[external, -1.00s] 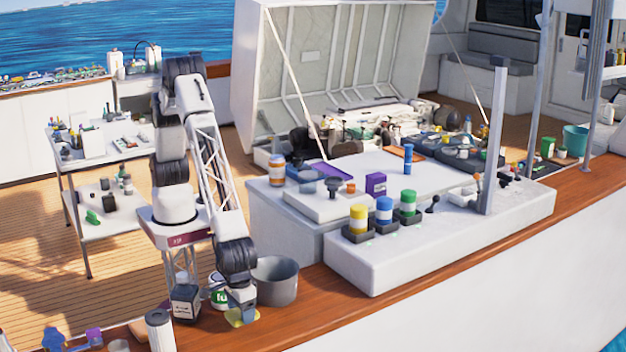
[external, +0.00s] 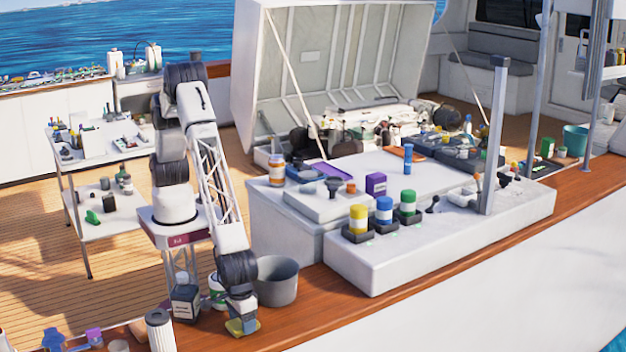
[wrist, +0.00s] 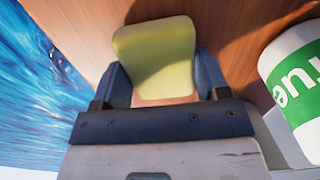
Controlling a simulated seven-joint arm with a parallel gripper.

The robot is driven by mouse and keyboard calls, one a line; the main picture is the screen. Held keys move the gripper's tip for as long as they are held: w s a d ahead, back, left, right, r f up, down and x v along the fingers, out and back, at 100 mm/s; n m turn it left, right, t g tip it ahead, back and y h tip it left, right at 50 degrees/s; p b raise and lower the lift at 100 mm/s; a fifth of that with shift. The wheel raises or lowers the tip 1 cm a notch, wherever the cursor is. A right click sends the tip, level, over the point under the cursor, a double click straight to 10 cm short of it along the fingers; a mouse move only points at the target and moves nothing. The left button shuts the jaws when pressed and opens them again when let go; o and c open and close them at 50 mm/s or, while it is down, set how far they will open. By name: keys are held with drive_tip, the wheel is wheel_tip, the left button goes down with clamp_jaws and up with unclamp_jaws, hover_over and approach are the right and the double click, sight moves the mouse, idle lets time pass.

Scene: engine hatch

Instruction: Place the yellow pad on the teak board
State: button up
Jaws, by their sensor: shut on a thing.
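The yellow pad (external: 243,327) is a small soft-looking square at the bottom centre-left of the external view. In the wrist view the yellow pad (wrist: 153,55) sits between the two dark blue fingers. My gripper (external: 241,316) is shut on it and points down over the reddish-brown wooden board (external: 310,317) along the boat's edge. In the wrist view my gripper (wrist: 161,82) grips the pad's near part, and brown wood lies behind it. I cannot tell whether the pad touches the wood, or whether this wood is the teak board.
A grey bucket (external: 277,281) stands just right of my gripper. A dark-labelled bottle (external: 185,302) and a white cylinder (external: 160,331) stand to the left. A green-and-white container (wrist: 294,72) is close on the right in the wrist view.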

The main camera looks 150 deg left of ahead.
drive_tip(key=shift+f, duration=0.1)
drive_tip(key=o, duration=1)
wheel_tip(320, 180, up, 12)
drive_tip(key=shift+r, duration=0.1)
idle(0.9)
